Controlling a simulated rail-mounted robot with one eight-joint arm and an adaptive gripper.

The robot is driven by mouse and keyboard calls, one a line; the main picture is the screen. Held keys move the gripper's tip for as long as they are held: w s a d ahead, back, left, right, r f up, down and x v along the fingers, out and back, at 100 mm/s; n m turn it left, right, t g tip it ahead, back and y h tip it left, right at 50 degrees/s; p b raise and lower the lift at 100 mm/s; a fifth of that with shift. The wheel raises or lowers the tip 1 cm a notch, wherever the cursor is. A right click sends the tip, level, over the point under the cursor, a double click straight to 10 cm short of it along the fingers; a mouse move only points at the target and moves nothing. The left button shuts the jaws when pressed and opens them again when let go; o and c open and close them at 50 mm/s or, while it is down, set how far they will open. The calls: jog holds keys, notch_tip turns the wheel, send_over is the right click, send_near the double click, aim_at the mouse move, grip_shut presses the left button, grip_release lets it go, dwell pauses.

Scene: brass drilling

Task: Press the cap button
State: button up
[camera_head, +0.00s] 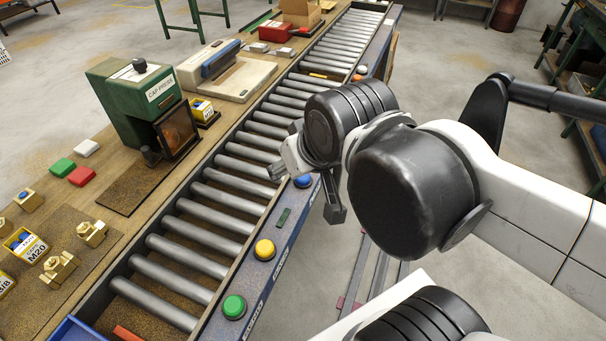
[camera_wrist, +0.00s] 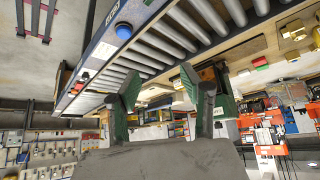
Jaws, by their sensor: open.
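I cannot read which label says cap. A green machine marked CAP-PRESS (camera_head: 130,100) stands on the bench behind the rollers. My gripper (camera_head: 308,190) is open and empty near the blue button, its fingers on either side of it in this view. The wrist view shows the blue button (camera_wrist: 124,30) above and left of my open gripper (camera_wrist: 160,88), apart from the fingertips.
The roller conveyor (camera_head: 223,198) runs from front to back and its rollers are bare near my gripper. The wooden bench (camera_head: 100,210) holds brass fittings (camera_head: 58,268), red and green blocks and a cream machine (camera_head: 228,78). Open floor lies right of the rail.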

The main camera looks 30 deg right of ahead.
jog(key=shift+c, duration=0.4)
jog(key=shift+w, duration=0.15)
jog(key=c, duration=0.6)
jog(key=shift+w+d+r+n, duration=0.15)
jog(key=shift+w+d+n, duration=0.05)
jog(key=shift+n, duration=0.4)
jog(key=shift+c, duration=1.2)
jog(key=shift+w+d+r+n+g, duration=0.15)
jog(key=shift+w+n+g, duration=0.15)
jog(key=shift+n, duration=0.2)
grip_shut()
jog(key=w+d+f+n+g+p, duration=0.2)
jog(key=w+n, duration=0.4)
jog(key=n, duration=0.5)
jog(key=w+d+f+n+g+p, duration=0.2)
jog(key=w+d+n, duration=0.4)
jog(key=n, duration=0.6)
jog(key=shift+w+d+f+g, duration=0.2)
jog(key=shift+d+f+g, duration=0.55)
jog(key=shift+g, duration=0.55)
